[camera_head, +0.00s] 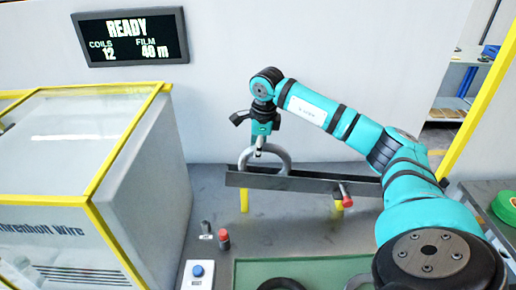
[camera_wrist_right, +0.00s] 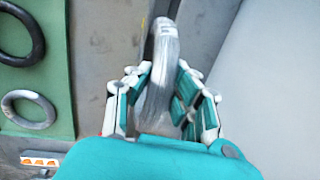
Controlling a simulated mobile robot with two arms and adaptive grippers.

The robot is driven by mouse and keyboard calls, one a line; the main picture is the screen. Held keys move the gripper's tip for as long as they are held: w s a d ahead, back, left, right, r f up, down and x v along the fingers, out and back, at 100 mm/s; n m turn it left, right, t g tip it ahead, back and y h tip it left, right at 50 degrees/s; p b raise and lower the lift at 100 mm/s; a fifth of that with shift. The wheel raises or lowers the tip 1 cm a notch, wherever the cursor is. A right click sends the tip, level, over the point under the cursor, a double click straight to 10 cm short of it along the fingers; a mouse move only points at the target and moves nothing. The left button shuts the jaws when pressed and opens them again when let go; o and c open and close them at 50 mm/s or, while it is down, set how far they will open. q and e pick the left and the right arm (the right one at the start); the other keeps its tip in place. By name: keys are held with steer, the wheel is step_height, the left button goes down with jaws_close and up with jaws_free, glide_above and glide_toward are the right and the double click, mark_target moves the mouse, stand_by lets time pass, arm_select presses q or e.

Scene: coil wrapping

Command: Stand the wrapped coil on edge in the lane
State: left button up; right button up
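The wrapped coil (camera_head: 283,158), a pale grey ring, stands upright on edge at the left part of the lane (camera_head: 310,183), a long dark rail. The rail's front wall hides the coil's lower part. My right gripper (camera_head: 260,152) points down at the coil's top left part. In the right wrist view, the coil (camera_wrist_right: 163,55) shows edge-on between the fingers of the gripper (camera_wrist_right: 163,80). The finger pads lie close against both its sides and appear shut on it. Whether the coil's bottom touches the lane floor is hidden. My left gripper is not in view.
A yellow-edged machine (camera_head: 90,130) stands at left. A red-tipped peg (camera_head: 346,195) is at the rail's front, and a white box with a blue button (camera_head: 198,272) is nearer. A green mat (camera_wrist_right: 60,70) holds a black coil (camera_wrist_right: 18,38) and a grey coil (camera_wrist_right: 45,108).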

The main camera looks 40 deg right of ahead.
steer(key=o, duration=0.5)
steer(key=shift+o, duration=0.2)
step_height(320, 180, up, 12)
steer(key=s, duration=0.2)
steer(key=shift+a+f, duration=0.15)
stand_by(0.8)
